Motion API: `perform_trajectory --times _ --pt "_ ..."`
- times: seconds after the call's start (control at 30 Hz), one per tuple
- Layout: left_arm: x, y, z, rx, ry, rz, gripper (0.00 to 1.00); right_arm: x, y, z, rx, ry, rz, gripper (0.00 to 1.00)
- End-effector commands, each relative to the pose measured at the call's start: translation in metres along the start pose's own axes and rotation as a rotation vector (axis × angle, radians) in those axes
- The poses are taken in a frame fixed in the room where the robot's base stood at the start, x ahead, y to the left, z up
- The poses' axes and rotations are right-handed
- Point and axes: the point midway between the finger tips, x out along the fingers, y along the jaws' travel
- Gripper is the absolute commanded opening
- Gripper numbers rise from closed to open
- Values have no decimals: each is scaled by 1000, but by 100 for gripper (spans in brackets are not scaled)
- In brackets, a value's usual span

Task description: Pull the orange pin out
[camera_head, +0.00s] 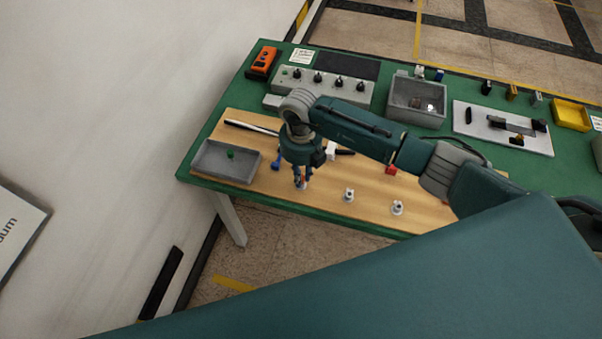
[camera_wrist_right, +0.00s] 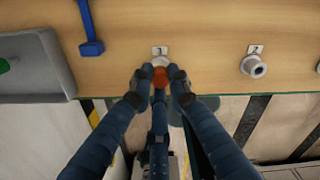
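The orange pin (camera_wrist_right: 160,76) sits in a white collar (camera_wrist_right: 160,60) beside a label marked 1 in the right wrist view. My right gripper (camera_wrist_right: 160,78) points at it, with one fingertip on each side. The fingertips look closed against the pin, with no clear gap. In the head view my right gripper (camera_head: 301,181) reaches down to the wooden board's front part, and the fingers mostly hide the pin. My left gripper is not in view.
Two more white collars (camera_head: 348,195) (camera_head: 397,208) stand to the right on the wooden board (camera_head: 325,202). A grey tray (camera_head: 207,163) with a green piece (camera_head: 230,155) is at the left. A blue tool (camera_wrist_right: 92,46) lies near the pin. A red block (camera_head: 391,170) is further right.

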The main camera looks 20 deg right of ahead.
Motion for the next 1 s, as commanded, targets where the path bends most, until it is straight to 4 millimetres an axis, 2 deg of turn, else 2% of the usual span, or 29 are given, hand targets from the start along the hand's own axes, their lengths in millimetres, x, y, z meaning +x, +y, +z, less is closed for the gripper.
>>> perform_trajectory --times 0.1,0.13,0.2,1.0 --pt "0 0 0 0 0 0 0 0 0 0 0 -1 0 0" --pt "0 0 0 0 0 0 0 0 0 0 0 -1 0 12" --pt "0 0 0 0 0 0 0 0 0 0 0 -1 0 0" --pt "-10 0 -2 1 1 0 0 -16 0 1 1 -1 0 0"
